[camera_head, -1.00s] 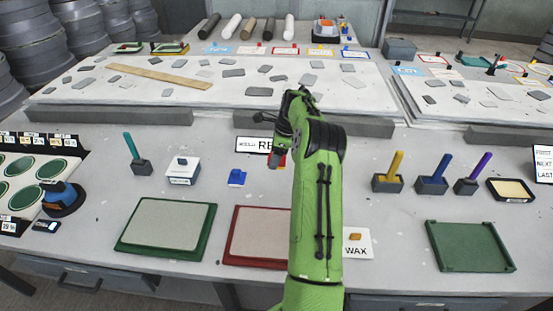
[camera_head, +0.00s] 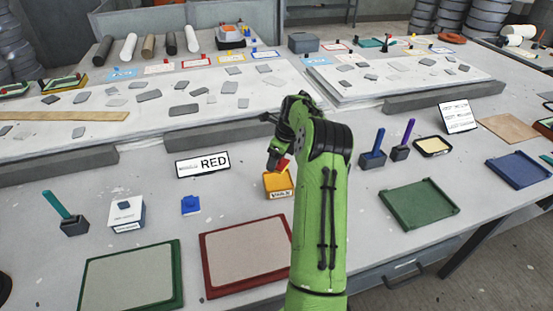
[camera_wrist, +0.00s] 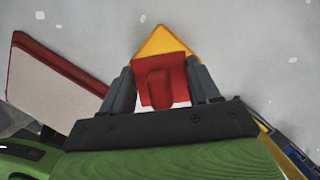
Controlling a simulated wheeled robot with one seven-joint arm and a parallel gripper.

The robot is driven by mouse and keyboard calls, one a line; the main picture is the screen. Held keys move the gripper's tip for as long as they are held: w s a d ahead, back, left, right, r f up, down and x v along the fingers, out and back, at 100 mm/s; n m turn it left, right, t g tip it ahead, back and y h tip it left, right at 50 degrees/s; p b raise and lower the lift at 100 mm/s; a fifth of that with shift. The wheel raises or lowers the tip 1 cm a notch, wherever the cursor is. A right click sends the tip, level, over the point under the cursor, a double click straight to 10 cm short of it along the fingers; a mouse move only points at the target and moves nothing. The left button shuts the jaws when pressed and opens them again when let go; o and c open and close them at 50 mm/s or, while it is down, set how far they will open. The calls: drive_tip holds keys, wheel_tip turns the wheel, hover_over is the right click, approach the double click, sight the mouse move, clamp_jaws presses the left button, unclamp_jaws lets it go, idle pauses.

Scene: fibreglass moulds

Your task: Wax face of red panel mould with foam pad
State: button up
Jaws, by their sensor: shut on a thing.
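The red panel mould (camera_head: 248,256), a pale grey face in a red frame, lies flat on the bench left of my arm. Its red-edged corner shows at the left of the wrist view (camera_wrist: 55,75). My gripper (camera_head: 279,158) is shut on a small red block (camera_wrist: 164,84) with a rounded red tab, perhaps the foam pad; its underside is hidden. A yellow box (camera_head: 277,184) with a partly legible label stands on the bench, just below my gripper in the head view. Its yellow corner shows beyond the red block in the wrist view (camera_wrist: 163,42); contact cannot be told.
A RED sign (camera_head: 202,163) stands behind the mould. A green-framed panel (camera_head: 132,280) lies left of it. A small blue block (camera_head: 190,205) and a white box (camera_head: 126,213) stand behind. A green tray (camera_head: 418,204) lies right of my arm.

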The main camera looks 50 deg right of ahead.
sight(274, 180)
drive_tip(key=shift+f+b, duration=2.95)
drive_tip(key=shift+f, duration=0.05)
drive_tip(key=shift+f, duration=0.5)
drive_tip(key=shift+r, duration=0.1)
wheel_tip(274, 180, up, 7)
drive_tip(key=p, duration=0.6)
